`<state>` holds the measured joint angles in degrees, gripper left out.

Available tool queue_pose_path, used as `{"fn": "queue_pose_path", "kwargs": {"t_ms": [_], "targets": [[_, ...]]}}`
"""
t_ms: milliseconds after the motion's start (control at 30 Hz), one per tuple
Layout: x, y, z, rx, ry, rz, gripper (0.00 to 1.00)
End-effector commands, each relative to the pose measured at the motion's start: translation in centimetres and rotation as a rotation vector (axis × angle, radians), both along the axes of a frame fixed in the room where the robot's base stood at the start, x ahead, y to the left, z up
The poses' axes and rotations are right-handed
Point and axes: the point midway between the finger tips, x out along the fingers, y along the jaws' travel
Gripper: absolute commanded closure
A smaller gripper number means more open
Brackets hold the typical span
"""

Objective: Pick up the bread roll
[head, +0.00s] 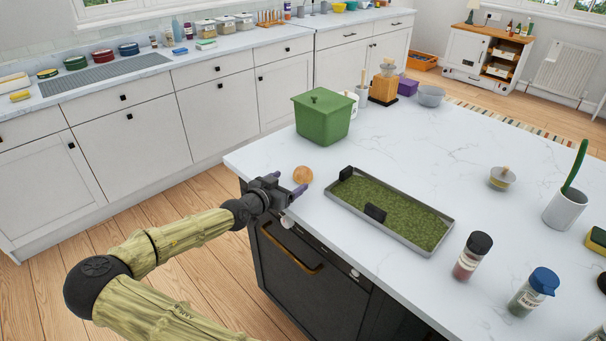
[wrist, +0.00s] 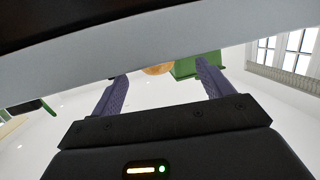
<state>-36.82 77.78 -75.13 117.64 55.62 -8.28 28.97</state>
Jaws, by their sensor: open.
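The bread roll (head: 303,175) is small, round and golden brown. It rests on the white island worktop (head: 400,140), near the front left corner, in front of a green lidded box. My gripper (head: 288,184) is at the worktop's edge, just left of and nearer than the roll, and apart from it as far as I can tell. In the wrist view, my gripper (wrist: 162,85) has its two purple fingers spread with nothing between them. The roll (wrist: 158,69) shows beyond the fingertips, partly hidden by a grey-and-black band across the top.
The green box (head: 323,118) stands behind the roll and also shows in the wrist view (wrist: 186,68). A grey tray with a green mat (head: 392,212) lies to the right. Spice jars (head: 472,256) stand at the front right. The dark oven front (head: 300,270) drops below the worktop edge.

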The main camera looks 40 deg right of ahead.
Motion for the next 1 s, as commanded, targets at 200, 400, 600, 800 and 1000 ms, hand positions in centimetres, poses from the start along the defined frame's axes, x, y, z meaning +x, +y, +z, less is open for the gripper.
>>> {"fn": "queue_pose_path", "kwargs": {"t_ms": [200,400,600,800,1000], "targets": [[0.5,-1.9,-0.4,0.000,0.000,0.000,0.21],[0.6,-1.9,-0.4,0.000,0.000,0.001,0.21],[0.5,-2.4,-0.4,0.000,0.000,-0.001,0.21],[0.6,-4.8,-0.8,0.001,0.000,-0.003,0.21],[1.2,-6.9,-1.3,0.000,0.001,-0.001,0.21]]}}
